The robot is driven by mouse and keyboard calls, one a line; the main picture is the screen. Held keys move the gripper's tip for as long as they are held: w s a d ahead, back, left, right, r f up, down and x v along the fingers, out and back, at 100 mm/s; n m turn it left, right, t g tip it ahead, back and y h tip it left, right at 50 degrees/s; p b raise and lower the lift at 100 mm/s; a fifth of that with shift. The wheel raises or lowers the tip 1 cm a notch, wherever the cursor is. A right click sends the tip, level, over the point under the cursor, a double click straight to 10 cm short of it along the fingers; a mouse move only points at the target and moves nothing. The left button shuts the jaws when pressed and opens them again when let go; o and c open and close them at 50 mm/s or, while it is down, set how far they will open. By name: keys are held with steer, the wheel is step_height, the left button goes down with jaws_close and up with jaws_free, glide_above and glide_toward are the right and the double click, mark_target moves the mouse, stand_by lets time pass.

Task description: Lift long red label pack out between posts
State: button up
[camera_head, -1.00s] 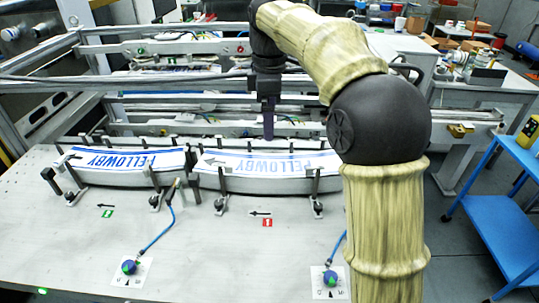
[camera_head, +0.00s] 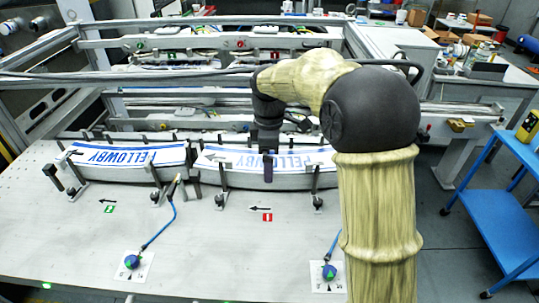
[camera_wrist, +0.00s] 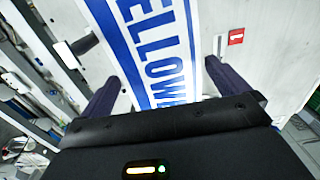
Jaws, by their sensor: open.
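The right-hand pack of curved white labels with blue PELLOWBY print (camera_head: 228,160) lies in its magazine, beside the small red arrow card (camera_head: 267,217). The pack shows no red itself. My gripper (camera_head: 268,172) is over the middle of this pack, with one dark finger in front of its near side. In the wrist view my gripper (camera_wrist: 163,72) is open, with one finger on each side of the pack (camera_wrist: 150,30). I cannot tell how deep the fingers reach or whether they touch it. My gripper hides part of the pack's middle.
A similar PELLOWBY pack (camera_head: 115,155) lies in the left magazine, by a green card (camera_head: 109,208). Upright posts (camera_head: 221,185) with clamps stand along both packs. Rails (camera_head: 180,124) run behind. Blue knobs (camera_head: 132,261) with cables sit on the bare front table.

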steer(key=shift+c, duration=0.2)
steer(key=c, duration=1.2)
steer(key=shift+o, duration=0.2)
step_height(320, 180, up, 13)
steer(key=p, duration=1.2)
stand_by(0.8)
stand_by(0.5)
